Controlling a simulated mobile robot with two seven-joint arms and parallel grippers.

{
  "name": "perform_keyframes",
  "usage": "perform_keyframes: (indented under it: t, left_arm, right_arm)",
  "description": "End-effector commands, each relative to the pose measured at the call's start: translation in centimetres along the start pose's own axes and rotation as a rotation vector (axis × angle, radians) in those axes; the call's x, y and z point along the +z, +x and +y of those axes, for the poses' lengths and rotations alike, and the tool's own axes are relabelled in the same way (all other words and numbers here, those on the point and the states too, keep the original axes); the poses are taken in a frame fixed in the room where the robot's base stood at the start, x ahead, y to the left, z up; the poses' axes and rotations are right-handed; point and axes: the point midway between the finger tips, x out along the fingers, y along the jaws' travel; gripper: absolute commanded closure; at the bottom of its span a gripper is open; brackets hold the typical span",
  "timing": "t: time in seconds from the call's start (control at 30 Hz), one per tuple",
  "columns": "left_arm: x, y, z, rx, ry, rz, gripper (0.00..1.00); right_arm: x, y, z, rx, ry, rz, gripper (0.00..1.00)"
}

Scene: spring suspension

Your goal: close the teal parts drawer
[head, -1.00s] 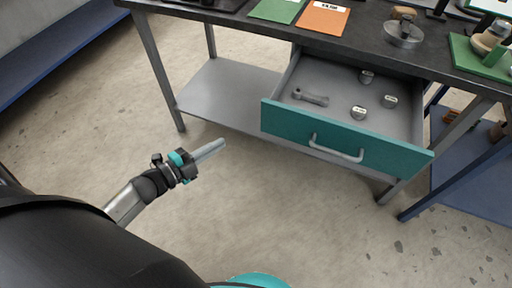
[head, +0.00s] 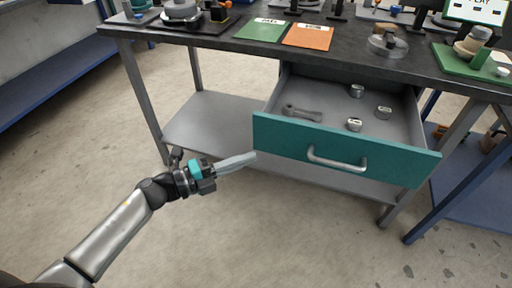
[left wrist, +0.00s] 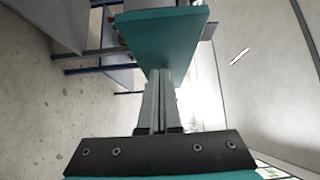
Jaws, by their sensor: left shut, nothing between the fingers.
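The teal parts drawer (head: 384,163) is pulled out from under the dark workbench. Its front carries a pale curved handle (head: 337,160). A grey wrench-like part and several small labelled cylinders lie inside. My left gripper (head: 254,156) is shut and empty, with its tips close to the left end of the drawer front in the head view. In the left wrist view the shut fingers (left wrist: 158,80) point at the teal drawer front (left wrist: 165,38); I cannot tell whether they touch it. My right gripper is not in view.
The dark workbench (head: 340,43) carries a green card (head: 262,30), an orange card (head: 309,36) and other items. A grey lower shelf (head: 215,125) is left of the drawer. A blue-framed shelf (head: 465,190) stands at right. The floor in front is clear.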

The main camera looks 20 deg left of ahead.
Motion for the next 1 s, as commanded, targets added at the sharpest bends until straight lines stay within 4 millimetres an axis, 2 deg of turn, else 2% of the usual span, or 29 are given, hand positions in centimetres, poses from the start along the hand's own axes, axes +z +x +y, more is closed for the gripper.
perform_keyframes:
  t: [0.1, 0.4, 1.0]
  left_arm:
    - [0.3, 2.3, 0.1, -0.003, 0.001, -0.001, 1.0]
    - [2.4, 4.1, 0.1, -0.001, 0.0, -0.002, 1.0]
    - [2.9, 4.6, 0.1, 0.0, -0.002, -0.001, 1.0]
  right_arm:
    - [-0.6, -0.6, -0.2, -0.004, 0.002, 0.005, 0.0]
    - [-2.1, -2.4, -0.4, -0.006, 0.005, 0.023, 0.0]
    - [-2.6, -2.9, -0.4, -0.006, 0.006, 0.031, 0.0]
